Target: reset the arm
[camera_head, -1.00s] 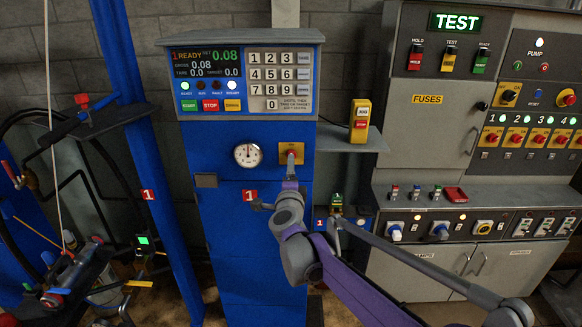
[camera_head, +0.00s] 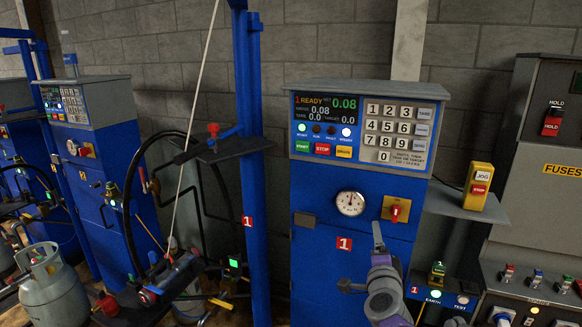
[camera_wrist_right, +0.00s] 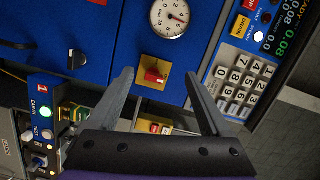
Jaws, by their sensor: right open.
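My right arm, purple and grey, rises from the bottom of the head view. Its gripper (camera_head: 378,236) is in front of the blue scale cabinet (camera_head: 330,275), below and left of the red knob (camera_head: 396,211) on its yellow plate. In the wrist view the two grey fingers of this gripper (camera_wrist_right: 159,76) are spread apart with nothing between them. The red knob (camera_wrist_right: 154,76) appears beyond their tips, on the cabinet face. My left gripper is not in view.
A dial gauge (camera_head: 350,203) and a keypad (camera_head: 397,133) are on the cabinet. A yellow jog/stop box (camera_head: 478,186) stands on a shelf to the right. A grey gas cylinder (camera_head: 50,285) stands at the lower left, near a blue post (camera_head: 250,160) and hoses.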

